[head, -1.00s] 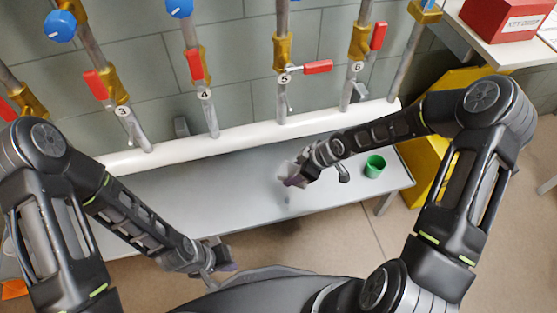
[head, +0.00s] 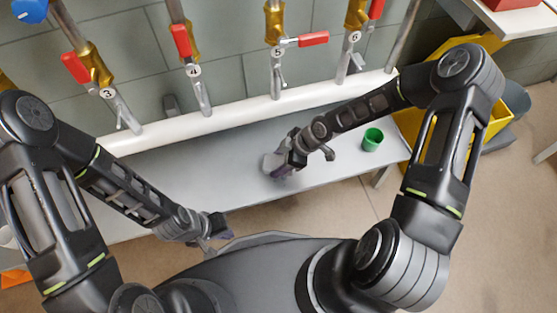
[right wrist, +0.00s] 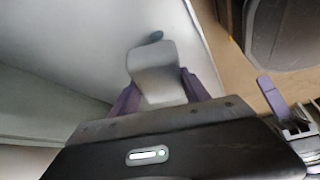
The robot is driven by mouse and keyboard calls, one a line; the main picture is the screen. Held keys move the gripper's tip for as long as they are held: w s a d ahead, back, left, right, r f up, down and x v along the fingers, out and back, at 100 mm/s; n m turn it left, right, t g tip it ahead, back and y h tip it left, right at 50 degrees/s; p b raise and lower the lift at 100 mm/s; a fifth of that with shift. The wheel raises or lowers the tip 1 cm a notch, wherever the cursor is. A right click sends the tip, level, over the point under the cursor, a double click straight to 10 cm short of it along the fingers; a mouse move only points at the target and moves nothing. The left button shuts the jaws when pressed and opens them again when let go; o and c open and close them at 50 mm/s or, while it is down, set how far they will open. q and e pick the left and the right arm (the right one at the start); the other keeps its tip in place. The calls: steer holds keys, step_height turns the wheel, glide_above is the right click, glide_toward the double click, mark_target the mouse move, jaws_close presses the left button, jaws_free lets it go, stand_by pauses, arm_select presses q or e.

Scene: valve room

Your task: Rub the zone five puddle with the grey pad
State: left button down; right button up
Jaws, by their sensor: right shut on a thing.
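My right gripper (right wrist: 158,92) is shut on the grey pad (right wrist: 157,70), which sticks out between its two purple fingers in the right wrist view. In the head view, the pad (head: 271,164) is over the bench, below the pipe marked 5 (head: 275,60). A small dark blue-grey puddle (right wrist: 156,36) shows just past the pad's far edge. I cannot tell whether the pad touches the bench. The puddle is not visible in the head view now. My left gripper (head: 221,230) is near the bench's front edge; its jaw opening is unclear.
The grey bench (head: 222,172) is mostly clear. A green cup (head: 372,139) stands on its right end. A white horizontal pipe (head: 240,116) runs along the back, with several numbered pipes and red-handled valves above. A yellow container (head: 408,122) stands beyond the bench at right.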

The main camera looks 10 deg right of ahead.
steer(key=shift+f+b, duration=1.05)
steer(key=shift+f, duration=0.7)
steer(key=shift+f+b, duration=0.75)
steer(key=shift+f, duration=0.15)
steer(key=shift+s, duration=0.1)
